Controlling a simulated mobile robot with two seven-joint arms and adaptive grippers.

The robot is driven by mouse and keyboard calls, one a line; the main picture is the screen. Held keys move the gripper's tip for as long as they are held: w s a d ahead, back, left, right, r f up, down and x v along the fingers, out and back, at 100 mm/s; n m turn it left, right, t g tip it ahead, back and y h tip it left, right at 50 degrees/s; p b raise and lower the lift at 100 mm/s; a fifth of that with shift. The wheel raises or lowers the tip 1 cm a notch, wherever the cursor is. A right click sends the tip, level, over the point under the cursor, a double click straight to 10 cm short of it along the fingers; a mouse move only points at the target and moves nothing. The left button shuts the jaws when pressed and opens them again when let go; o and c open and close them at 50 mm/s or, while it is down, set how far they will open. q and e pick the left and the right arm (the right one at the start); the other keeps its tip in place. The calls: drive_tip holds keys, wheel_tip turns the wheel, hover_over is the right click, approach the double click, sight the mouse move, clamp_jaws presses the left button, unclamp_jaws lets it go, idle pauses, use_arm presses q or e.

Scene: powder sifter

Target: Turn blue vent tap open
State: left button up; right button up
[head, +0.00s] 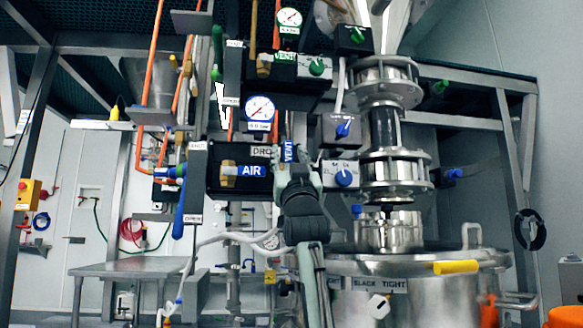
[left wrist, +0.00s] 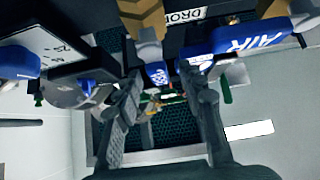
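The blue vent tap (head: 288,151) is a small blue handle lettered VENT, upright at the right end of the black valve box, right of the blue AIR handle (head: 252,170). My left gripper (head: 296,172) is just below and in front of it, coming up from below. In the left wrist view its two grey fingers (left wrist: 160,80) are spread, with the blue vent tap (left wrist: 157,74) between the fingertips. I cannot tell whether either finger touches it. The AIR handle (left wrist: 250,38) lies beside the right finger. My right gripper is not in view.
A box with a blue knob (head: 344,178) stands close to the right of the gripper. A pressure gauge (head: 259,110) is above the valve box. A steel vessel (head: 350,264) with a sifter column is at the lower right. The left side below the box is more open.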

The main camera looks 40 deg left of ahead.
use_arm(q)
drive_tip(key=v, duration=1.1)
drive_tip(key=shift+f, duration=0.1)
